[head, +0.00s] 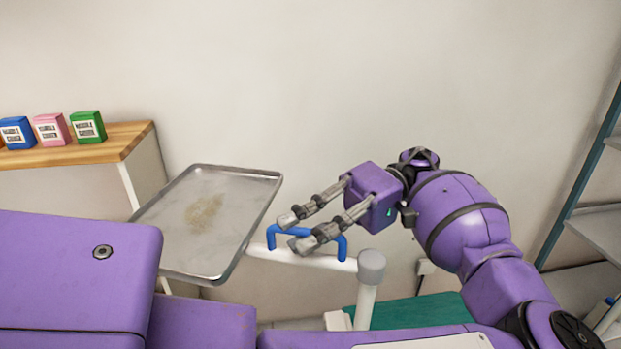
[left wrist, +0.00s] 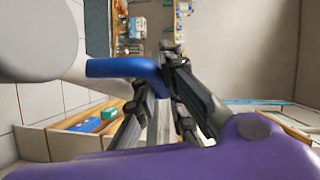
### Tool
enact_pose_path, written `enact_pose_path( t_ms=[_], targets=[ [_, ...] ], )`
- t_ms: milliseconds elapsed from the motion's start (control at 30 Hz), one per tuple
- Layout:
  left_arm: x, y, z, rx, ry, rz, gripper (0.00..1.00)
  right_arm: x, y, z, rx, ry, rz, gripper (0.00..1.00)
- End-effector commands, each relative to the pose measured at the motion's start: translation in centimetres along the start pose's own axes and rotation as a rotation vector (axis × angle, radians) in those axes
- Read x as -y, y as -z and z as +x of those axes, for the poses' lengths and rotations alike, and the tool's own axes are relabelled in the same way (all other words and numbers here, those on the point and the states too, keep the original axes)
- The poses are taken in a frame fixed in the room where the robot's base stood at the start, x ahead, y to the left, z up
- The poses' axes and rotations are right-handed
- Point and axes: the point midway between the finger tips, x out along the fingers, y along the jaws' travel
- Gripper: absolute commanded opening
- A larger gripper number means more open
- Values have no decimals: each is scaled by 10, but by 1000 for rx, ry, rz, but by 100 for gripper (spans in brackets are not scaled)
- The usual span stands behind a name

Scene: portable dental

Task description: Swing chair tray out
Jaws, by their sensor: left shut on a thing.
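The chair tray (head: 178,235) is a shallow metal tray with a brownish stain, left of centre in the head view. A white support arm (head: 300,258) runs from it to a grey-capped post (head: 371,267). A blue handle (head: 272,238) stands on this arm; it also shows in the left wrist view (left wrist: 120,68). My left gripper (head: 298,231) is at the handle, shut on it, with its fingers partly covering it. In the left wrist view the left gripper's fingers (left wrist: 160,85) are seen close to the handle's bend. My right gripper is not in view.
A wooden-topped counter (head: 75,147) with blue, pink and green boxes (head: 88,126) stands behind the tray on the left. A metal shelf rack (head: 585,160) stands at the right. A teal surface (head: 410,311) lies low behind the post. Plain wall is behind.

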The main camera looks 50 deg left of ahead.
Motion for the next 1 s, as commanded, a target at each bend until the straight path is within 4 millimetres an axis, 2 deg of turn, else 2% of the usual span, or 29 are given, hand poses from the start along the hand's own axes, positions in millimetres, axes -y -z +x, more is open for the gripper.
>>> enact_pose_path(
  t_ms=[400, 433, 567, 867, 1000],
  targets=[
    [-2, -3, 2, 17, -2, 7, 0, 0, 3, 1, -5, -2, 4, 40],
    [-2, -3, 2, 18, -2, 7, 13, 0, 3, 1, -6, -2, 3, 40],
    [-2, -2, 2, 15, -1, 5, 29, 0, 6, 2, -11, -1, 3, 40],
    [0, -1, 1, 11, -1, 1, 29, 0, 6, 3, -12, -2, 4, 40],
    [10, 1, -1, 10, -3, 0, 29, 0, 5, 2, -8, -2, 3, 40]
  ],
)
